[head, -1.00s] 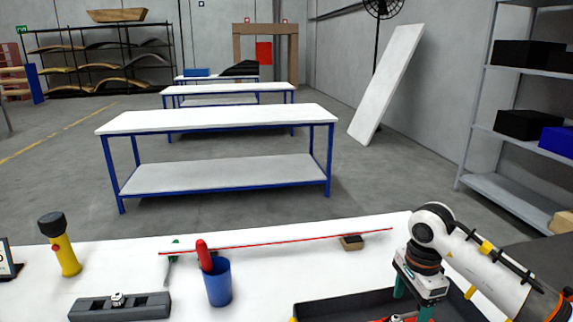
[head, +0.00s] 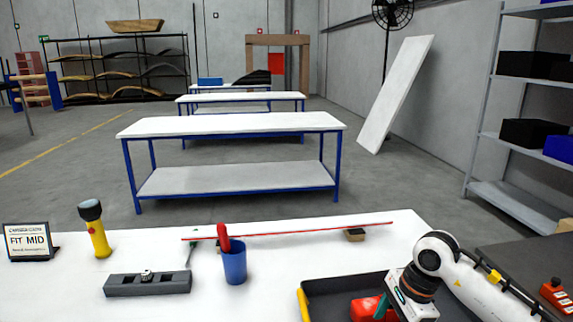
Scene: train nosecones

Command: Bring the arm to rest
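My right arm comes in from the right, and its gripper (head: 385,308) points down over the dark tray (head: 318,288) at the bottom of the view. One teal finger shows in front of a red object (head: 364,309) in the tray. The other finger is not clearly visible, so I cannot tell the gap or whether anything is held. My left arm and gripper are out of view.
On the white table stand a blue cup (head: 235,264) with a red-handled tool, a yellow flashlight (head: 98,236), a grey block (head: 148,284) and a FIT MID sign (head: 28,241). A thin red-edged strip (head: 290,233) lies behind, near a small brown block (head: 355,235).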

